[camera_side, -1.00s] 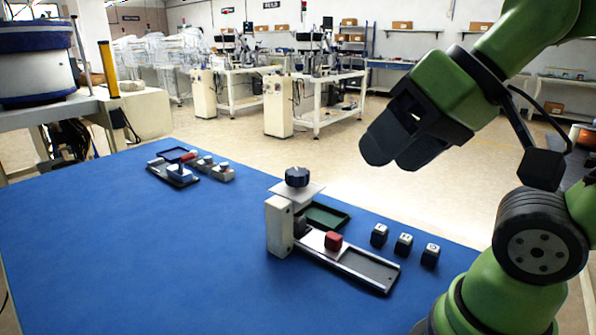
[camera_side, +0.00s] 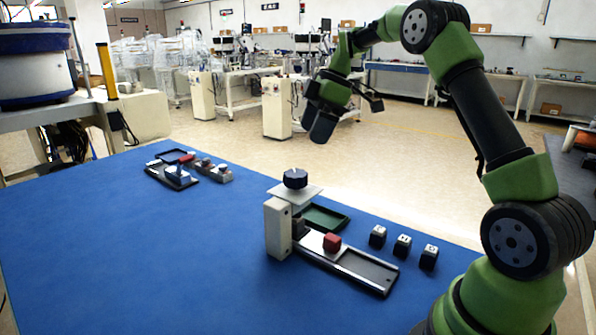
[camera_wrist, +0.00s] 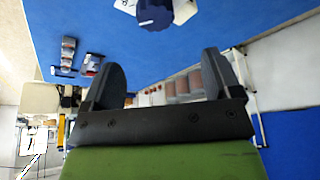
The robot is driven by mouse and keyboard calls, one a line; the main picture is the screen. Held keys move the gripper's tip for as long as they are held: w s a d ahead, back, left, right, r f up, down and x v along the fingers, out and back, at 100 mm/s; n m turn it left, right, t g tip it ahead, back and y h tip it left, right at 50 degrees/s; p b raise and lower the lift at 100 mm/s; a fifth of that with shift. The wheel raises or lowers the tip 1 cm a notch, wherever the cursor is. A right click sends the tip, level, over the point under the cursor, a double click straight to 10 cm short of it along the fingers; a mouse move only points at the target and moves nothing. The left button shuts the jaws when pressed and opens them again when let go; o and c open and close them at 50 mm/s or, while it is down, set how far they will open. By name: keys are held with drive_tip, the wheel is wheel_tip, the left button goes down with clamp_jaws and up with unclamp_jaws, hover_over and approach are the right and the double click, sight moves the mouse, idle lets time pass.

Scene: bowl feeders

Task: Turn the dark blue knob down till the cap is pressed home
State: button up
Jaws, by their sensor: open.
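The dark blue knob (camera_side: 295,178) stands on a pale plate (camera_side: 296,194) at the top of a light post (camera_side: 279,228). The knob also shows at the top edge of the wrist view (camera_wrist: 155,14). A red block (camera_side: 332,242) sits on the rail tray (camera_side: 372,272) beside the post. I cannot make out the cap under the plate. My gripper (camera_side: 322,128) is above the knob and a little to its right in the side view, well apart from it. In the wrist view its two fingers (camera_wrist: 164,85) are spread with nothing between them.
Several small dark blocks with white tops (camera_side: 403,246) stand right of the rail. A green tray (camera_side: 325,217) lies behind it. A second small fixture (camera_side: 178,174) stands at the far left of the blue table (camera_side: 140,260). The table's front left is clear.

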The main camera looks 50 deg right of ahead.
sight(297, 173)
drive_tip(key=x, duration=0.7)
drive_tip(key=d+x, duration=0.1)
drive_tip(key=x, duration=0.2)
drive_tip(key=shift+w+a+f, duration=0.15)
drive_tip(key=shift+f, duration=0.2)
drive_tip(key=c, duration=0.9)
